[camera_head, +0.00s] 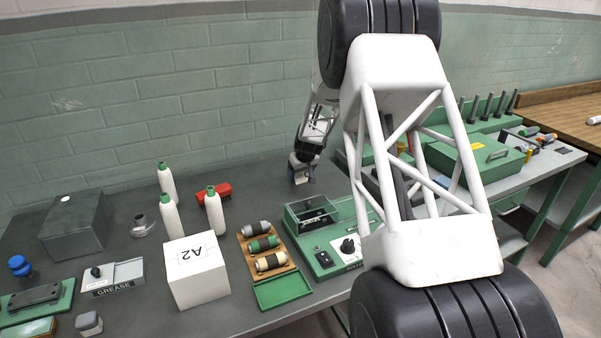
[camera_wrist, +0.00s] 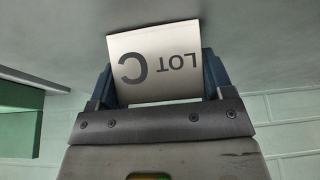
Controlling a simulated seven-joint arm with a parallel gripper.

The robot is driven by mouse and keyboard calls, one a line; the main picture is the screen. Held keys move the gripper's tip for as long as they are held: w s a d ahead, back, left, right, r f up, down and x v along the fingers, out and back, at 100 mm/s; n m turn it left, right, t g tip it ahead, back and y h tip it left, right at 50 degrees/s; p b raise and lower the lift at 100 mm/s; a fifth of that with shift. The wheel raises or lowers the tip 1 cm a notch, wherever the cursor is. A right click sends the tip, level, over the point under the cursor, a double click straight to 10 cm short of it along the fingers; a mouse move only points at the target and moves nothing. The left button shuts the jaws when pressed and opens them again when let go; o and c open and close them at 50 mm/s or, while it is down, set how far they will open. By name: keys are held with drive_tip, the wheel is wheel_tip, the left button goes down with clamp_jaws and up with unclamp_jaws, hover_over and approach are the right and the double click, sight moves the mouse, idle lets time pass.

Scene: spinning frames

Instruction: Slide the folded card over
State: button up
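A pale card printed "LOT C" (camera_wrist: 155,62) shows in the wrist view, its letters upside down. It lies between the fingers of my gripper (camera_wrist: 159,85), slightly turned relative to them. The dark blue fingers stand wide apart, one close beside each side edge of the card. Whether they touch it cannot be told. The card's fold is not clear from this angle. In the head view my gripper (camera_head: 301,172) is low over the dark bench, near the back wall. The card cannot be made out there.
A green control box (camera_head: 325,245) stands just in front of my gripper. A wooden spool tray (camera_head: 262,250), a white A2 box (camera_head: 195,270) and several white cones (camera_head: 214,212) are to the left. Bare bench lies left of my gripper.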

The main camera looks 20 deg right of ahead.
sight(255, 189)
drive_tip(key=shift+c, duration=1.3)
drive_tip(key=shift+a, duration=0.2)
drive_tip(key=shift+s+a, duration=0.2)
drive_tip(key=shift+a, duration=4.1)
drive_tip(key=shift+s+a, duration=0.15)
drive_tip(key=shift+a, duration=4.15)
drive_tip(key=o, duration=0.9)
